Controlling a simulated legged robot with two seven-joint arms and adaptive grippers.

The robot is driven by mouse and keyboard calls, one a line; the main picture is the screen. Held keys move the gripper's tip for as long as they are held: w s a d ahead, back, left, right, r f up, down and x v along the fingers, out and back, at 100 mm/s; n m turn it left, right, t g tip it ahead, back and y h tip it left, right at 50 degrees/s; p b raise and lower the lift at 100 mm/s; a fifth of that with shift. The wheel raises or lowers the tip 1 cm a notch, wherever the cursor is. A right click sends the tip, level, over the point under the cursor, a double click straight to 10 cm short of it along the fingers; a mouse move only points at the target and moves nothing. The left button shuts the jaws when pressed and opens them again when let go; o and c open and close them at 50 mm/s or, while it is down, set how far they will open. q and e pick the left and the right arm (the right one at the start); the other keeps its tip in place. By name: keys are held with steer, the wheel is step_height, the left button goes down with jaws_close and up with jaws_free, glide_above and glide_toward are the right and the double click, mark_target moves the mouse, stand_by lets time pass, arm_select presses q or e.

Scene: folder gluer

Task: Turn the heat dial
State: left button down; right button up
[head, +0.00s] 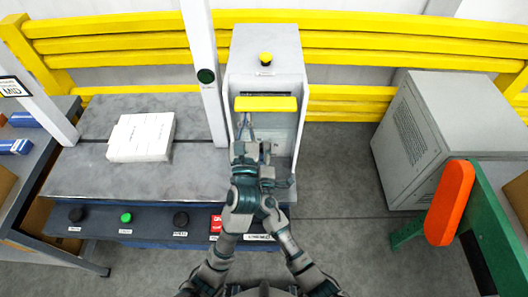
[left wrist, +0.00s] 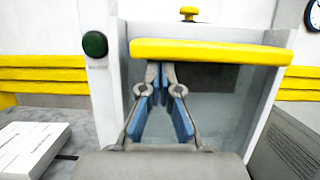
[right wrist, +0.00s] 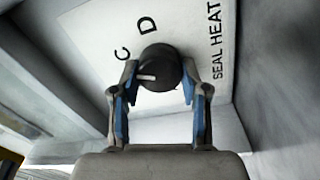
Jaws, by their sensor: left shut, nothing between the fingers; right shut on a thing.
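The heat dial (right wrist: 160,68) is a round black knob with a white pointer line. It sits on a white plate (right wrist: 95,25) marked "SEAL HEAT", with letters C and D. The pointer points left in the right wrist view, slightly below C. My right gripper (right wrist: 160,80) is shut on the dial, one finger on each side. In the head view the right gripper (head: 267,150) is inside the grey housing; the dial is hidden there. My left gripper (head: 245,118) is shut and empty at the yellow bar (head: 265,104); its fingertips (left wrist: 160,70) meet just below the bar.
The grey housing (head: 263,50) has side walls close around both grippers and a yellow button (head: 265,58) on top. A white post with a green button (head: 205,76) stands left. A white stack (head: 142,136) lies on the table. A grey cabinet (head: 430,130) stands right.

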steer(key=shift+d+f+m, duration=0.1)
steer(key=shift+f+m, duration=0.4)
steer(key=shift+m, duration=0.1)
steer(key=o, duration=1)
steer(key=shift+o, duration=0.7)
steer(key=shift+r, duration=0.25)
steer(key=s, duration=1.2)
steer(key=shift+d+f, duration=0.1)
steer(key=shift+f, duration=0.2)
